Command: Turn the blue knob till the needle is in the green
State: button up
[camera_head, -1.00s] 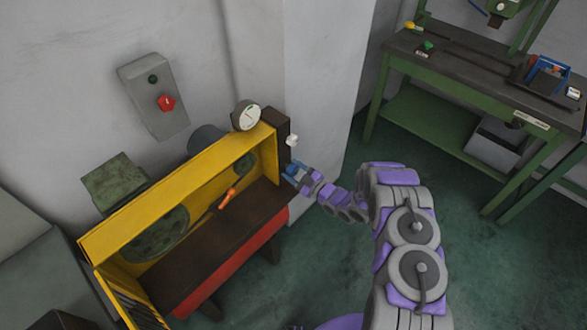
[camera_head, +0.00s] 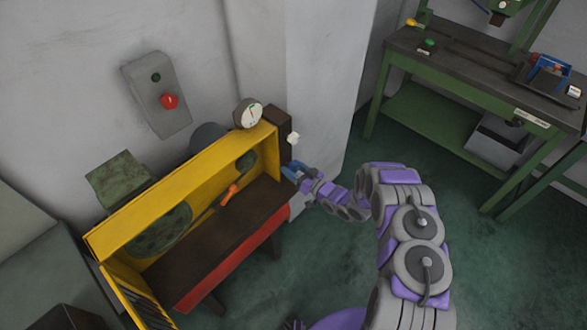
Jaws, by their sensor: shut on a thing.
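The blue knob (camera_head: 289,172) sits on the dark right end of the yellow machine (camera_head: 185,187), mostly hidden by my gripper (camera_head: 296,174). My gripper is shut on the knob, reaching it from the right. A round white gauge (camera_head: 250,115) stands on top of the machine's back right corner. Its dark needle and a small green patch show, but they are too small for me to tell whether the needle lies in the green.
A white fitting (camera_head: 293,138) sticks out just above my gripper. An orange-handled tool (camera_head: 231,192) lies inside the machine.

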jog(key=shift+s+f+m, duration=0.15)
jog(key=shift+f+m, duration=0.1)
jog(key=shift+m, duration=0.05)
jog(key=o, duration=0.8)
jog(key=shift+o, duration=1.2)
jog(key=shift+r, duration=0.15)
jog(key=shift+d, duration=0.1)
jog(key=p+v, duration=0.1)
jog(key=v, duration=1.6)
jog(key=shift+d, duration=0.1)
